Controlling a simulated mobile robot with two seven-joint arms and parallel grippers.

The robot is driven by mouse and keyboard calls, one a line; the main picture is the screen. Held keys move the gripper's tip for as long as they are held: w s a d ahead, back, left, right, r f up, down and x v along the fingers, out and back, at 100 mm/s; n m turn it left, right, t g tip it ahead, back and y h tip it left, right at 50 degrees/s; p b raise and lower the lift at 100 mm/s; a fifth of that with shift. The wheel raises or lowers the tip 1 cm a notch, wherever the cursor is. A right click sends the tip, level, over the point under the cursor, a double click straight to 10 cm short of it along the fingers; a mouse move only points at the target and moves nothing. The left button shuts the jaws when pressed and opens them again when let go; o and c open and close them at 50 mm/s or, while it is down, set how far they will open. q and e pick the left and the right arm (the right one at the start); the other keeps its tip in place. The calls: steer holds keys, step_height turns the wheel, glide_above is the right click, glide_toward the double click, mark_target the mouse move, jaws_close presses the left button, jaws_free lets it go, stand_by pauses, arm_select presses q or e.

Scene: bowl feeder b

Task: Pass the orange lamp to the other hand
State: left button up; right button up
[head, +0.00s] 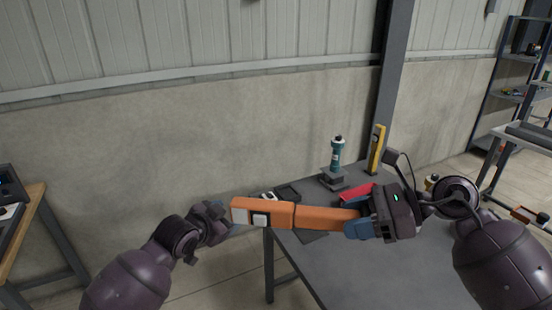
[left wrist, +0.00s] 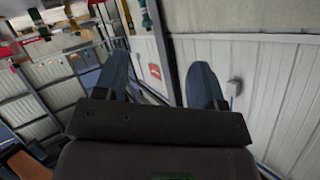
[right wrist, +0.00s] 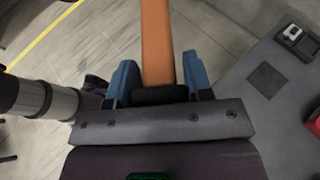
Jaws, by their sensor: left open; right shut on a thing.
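The orange lamp (head: 312,217) is a long orange bar with a pale panel at its left end. My right gripper (head: 358,226) is shut on its right end and holds it roughly level in the air. In the right wrist view the lamp's orange handle (right wrist: 157,40) runs away from between the blue fingers (right wrist: 158,80). My left gripper (head: 216,212) is just left of the lamp's panel end. Whether it touches the lamp cannot be told. In the left wrist view its blue fingers (left wrist: 160,78) are apart with nothing between them.
A grey table (head: 375,265) stands below and behind the lamp. On it are a teal and black tool (head: 337,155), a yellow tool (head: 377,150) and a red item (head: 356,193). A wooden-topped bench (head: 28,215) is at far left. Shelving (head: 510,95) is at far right.

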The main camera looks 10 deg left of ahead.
arm_select(q)
steer(key=w+d+r+m+h, duration=0.15)
steer(key=w+r, duration=0.25)
steer(key=r, duration=0.9)
steer(key=w+d+r+m, duration=0.1)
steer(key=w+r+m, duration=0.25)
steer(key=r, duration=0.95)
steer(key=m+g, duration=0.5)
steer(key=g, duration=0.7)
glide_toward(298, 209)
steer(key=shift+w+r, duration=0.35)
steer(key=shift+r, duration=0.05)
steer(key=shift+s+d+f+g, duration=0.15)
steer(key=shift+f+g, duration=0.15)
steer(key=shift+f, duration=0.2)
steer(key=x, duration=1.1)
